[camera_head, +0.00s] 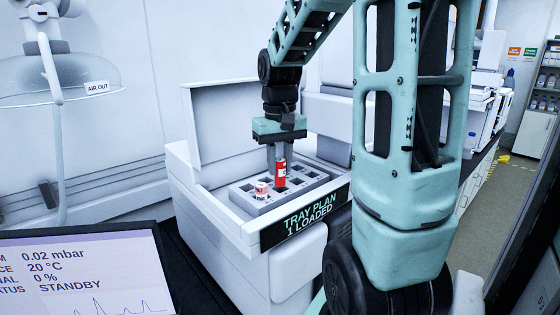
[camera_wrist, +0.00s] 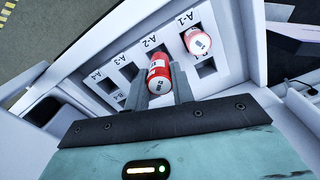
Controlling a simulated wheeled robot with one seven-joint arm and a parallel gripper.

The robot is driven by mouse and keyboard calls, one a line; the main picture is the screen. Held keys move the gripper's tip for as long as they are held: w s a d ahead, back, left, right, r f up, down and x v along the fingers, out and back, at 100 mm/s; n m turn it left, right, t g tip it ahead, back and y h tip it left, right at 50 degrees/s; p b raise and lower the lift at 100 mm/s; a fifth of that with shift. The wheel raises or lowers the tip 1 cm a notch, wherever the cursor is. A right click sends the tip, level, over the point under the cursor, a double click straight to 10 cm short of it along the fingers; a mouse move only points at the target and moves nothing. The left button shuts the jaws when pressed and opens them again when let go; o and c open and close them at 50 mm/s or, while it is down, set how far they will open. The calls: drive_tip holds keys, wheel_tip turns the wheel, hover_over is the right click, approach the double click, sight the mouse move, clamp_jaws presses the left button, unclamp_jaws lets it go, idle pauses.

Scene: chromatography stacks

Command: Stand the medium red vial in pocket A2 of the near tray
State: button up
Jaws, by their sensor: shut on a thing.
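My gripper (camera_head: 281,150) is shut on a red vial (camera_head: 281,173) with a pale label, held upright over the near tray (camera_head: 302,193). In the wrist view the fingers of my gripper (camera_wrist: 160,92) flank the red vial (camera_wrist: 158,72), whose far end lies at the pocket beside the A-2 label (camera_wrist: 148,42). I cannot tell whether its base is inside the pocket or just above it. A second vial with a pale top and red side (camera_head: 262,188) stands in the pocket at A-1; it also shows in the wrist view (camera_wrist: 197,42).
The tray sits in a white open housing (camera_head: 205,200) with a raised lid (camera_head: 238,118) behind it. A front sign (camera_head: 308,215) reads "TRAY PLAN 1 LOADED". Other visible pockets look empty. A display screen (camera_head: 85,275) stands at the lower left.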

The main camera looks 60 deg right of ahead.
sight(280, 175)
drive_tip(key=shift+f, duration=0.15)
drive_tip(key=shift+f+b, duration=0.95)
drive_tip(key=shift+f, duration=0.2)
drive_tip(key=shift+f, duration=0.2)
drive_tip(key=shift+f+b, duration=0.4)
drive_tip(key=shift+f, duration=0.05)
drive_tip(key=o, duration=1.5)
drive_tip(key=shift+c, duration=0.2)
drive_tip(key=shift+r, duration=0.15)
